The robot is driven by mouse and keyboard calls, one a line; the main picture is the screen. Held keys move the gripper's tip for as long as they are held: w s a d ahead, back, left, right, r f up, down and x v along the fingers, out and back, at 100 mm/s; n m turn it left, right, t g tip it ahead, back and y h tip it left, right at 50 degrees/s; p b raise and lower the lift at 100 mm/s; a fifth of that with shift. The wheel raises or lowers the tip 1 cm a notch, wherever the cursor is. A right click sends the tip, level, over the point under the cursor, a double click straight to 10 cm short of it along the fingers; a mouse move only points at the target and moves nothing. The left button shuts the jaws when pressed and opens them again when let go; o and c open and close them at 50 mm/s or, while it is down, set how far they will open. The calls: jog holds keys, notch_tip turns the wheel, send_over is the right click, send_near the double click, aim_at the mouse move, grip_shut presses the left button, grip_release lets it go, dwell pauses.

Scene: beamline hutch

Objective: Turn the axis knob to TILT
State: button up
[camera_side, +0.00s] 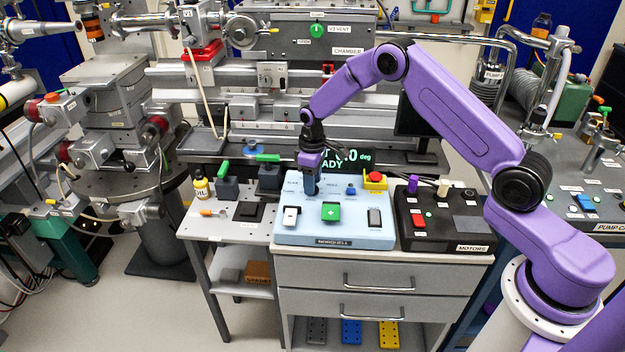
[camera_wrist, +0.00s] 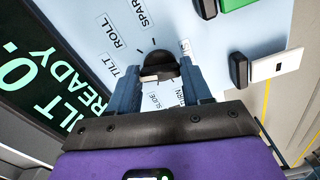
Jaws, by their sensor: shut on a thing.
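The axis knob (camera_wrist: 163,68) is dark and round on the light blue panel (camera_side: 300,236), between my fingers in the wrist view. Printed labels lie around it: TILT (camera_wrist: 111,64), ROLL (camera_wrist: 125,35), SPARE, SLIDE and one that seems to read TURN. Which label the knob points to I cannot tell for sure. My gripper (camera_wrist: 162,78) has its two blue fingers on either side of the knob and is shut on it. In the side view my gripper (camera_side: 311,184) points down at the panel's back left and hides the knob.
A green-lettered display (camera_wrist: 40,85) behind the panel shows part of "TILT 0." and "READY". A black MOTORS box (camera_side: 440,232) stands right.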

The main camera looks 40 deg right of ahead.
jog(key=shift+m, duration=0.5)
jog(key=o, duration=1.1)
jog(key=shift+c, duration=0.2)
notch_tip(320, 180, up, 18)
jog(key=shift+f, duration=0.25)
jog(key=shift+a, duration=0.1)
